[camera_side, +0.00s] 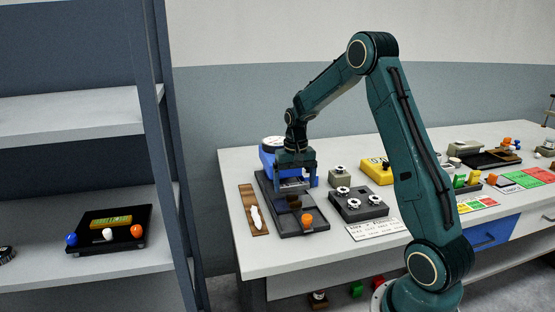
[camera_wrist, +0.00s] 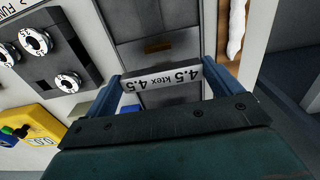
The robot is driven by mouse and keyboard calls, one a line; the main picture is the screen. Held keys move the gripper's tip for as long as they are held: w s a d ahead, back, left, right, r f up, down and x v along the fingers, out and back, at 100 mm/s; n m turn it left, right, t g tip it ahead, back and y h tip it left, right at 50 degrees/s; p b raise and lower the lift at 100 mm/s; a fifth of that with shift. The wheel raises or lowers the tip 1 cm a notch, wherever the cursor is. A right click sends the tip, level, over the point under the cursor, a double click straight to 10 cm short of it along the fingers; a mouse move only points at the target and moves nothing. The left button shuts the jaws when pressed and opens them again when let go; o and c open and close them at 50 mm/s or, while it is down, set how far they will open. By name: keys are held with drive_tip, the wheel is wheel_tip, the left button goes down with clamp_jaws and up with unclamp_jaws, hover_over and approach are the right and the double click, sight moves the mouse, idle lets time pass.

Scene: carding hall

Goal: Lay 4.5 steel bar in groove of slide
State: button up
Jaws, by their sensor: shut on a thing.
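My gripper (camera_side: 295,184) is shut on a pale steel bar (camera_wrist: 161,78) marked "4.5 ktex 4.5". In the wrist view the bar spans crosswise between the two blue fingers, its lettering upside down. The dark slide (camera_side: 268,196) is a long tray on the bench, with a brown block and an orange knob (camera_side: 307,219) near its front end. In the wrist view the slide (camera_wrist: 160,25) runs beneath and beyond the bar. My gripper is over the slide's rear part. The groove is hidden by the bar and fingers, and I cannot tell whether the bar touches the slide.
A wooden board (camera_side: 246,199) with a white fibre strip lies left of the slide. A blue device (camera_side: 266,158) stands behind. To the right are a dark block with several white weights (camera_side: 357,212), a printed card (camera_side: 373,230) and a yellow box (camera_side: 377,173). A shelf rack (camera_side: 160,140) stands at left.

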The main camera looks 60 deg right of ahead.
sight(295, 185)
drive_tip(key=shift+f, duration=2.15)
drive_tip(key=shift+f, duration=0.15)
drive_tip(key=o, duration=0.9)
drive_tip(key=shift+o, duration=0.2)
wheel_tip(295, 185, up, 12)
